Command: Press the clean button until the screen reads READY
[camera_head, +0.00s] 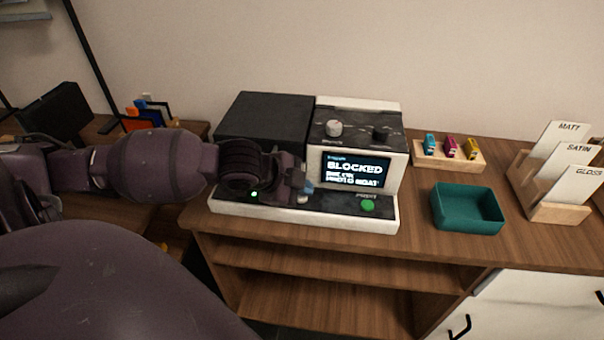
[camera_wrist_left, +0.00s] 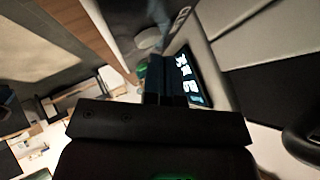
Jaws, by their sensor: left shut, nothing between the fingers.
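The printer (camera_head: 230,208) stands on the wooden table. Its screen (camera_head: 355,171) has a large word BLOCKED with smaller lines below that I cannot read surely; it also shows, turned, in the left wrist view (camera_wrist_left: 188,78). A green button (camera_head: 367,205) sits on the front panel below the screen. A pale round button (camera_head: 302,199) sits left of it, by my left gripper. My left gripper (camera_head: 304,187) is shut and empty over the panel, left of the screen. A small blue patch shows at its tip. I cannot tell whether it touches a button.
Two knobs (camera_head: 334,128) are on the printer's top. To the right are a teal tray (camera_head: 468,222), a wooden block with coloured cartridges (camera_head: 450,158), and a card rack (camera_head: 560,212) labelled MATT, SATIN and GLOSS. Bare tabletop lies between printer and tray.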

